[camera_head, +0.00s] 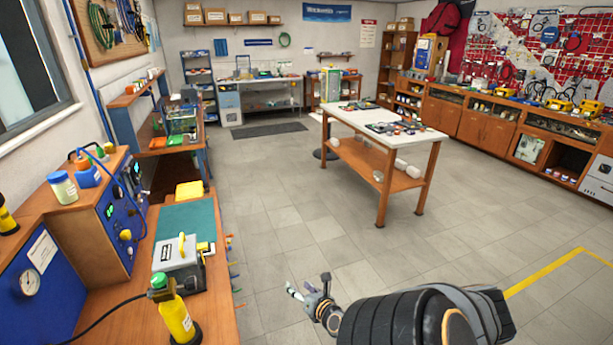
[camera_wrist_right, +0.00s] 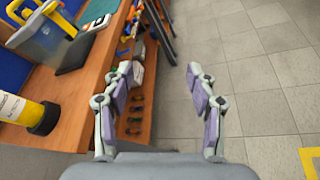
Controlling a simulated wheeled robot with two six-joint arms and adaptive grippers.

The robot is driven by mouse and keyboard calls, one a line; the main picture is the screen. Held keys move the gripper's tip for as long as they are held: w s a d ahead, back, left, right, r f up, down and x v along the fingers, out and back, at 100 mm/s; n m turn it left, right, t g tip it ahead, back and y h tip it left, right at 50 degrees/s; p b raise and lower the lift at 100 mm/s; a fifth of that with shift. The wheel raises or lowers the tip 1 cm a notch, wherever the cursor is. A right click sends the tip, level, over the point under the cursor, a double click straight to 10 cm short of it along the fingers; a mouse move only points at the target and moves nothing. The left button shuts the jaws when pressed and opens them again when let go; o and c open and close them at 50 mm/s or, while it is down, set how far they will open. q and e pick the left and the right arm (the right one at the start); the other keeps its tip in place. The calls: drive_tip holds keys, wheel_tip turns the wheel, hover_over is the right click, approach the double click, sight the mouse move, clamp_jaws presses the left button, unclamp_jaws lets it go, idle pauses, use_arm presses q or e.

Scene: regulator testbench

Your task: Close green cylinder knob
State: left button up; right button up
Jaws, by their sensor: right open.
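A yellow cylinder (camera_head: 176,318) stands upright at the front of the wooden bench on the left, with a green knob (camera_head: 159,281) on top. A black hose runs from its top to the left. In the right wrist view only part of the yellow cylinder (camera_wrist_right: 22,110) shows at the left edge, and its green knob is out of that view. My right gripper (camera_head: 308,284) is over the floor, right of the bench and apart from the cylinder. Its fingers are spread and empty in the right wrist view (camera_wrist_right: 165,70). My left gripper is not in view.
A grey case with a yellow handle (camera_head: 178,260) sits on the bench behind the cylinder. A blue panel with a gauge (camera_head: 40,283) and a blue control box (camera_head: 122,215) stand left. Tools hang along the bench's right side. The floor (camera_head: 270,240) right of the bench is clear.

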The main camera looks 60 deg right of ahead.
drive_tip(key=shift+s+d+f+m, duration=0.3)
drive_tip(key=shift+f, duration=0.15)
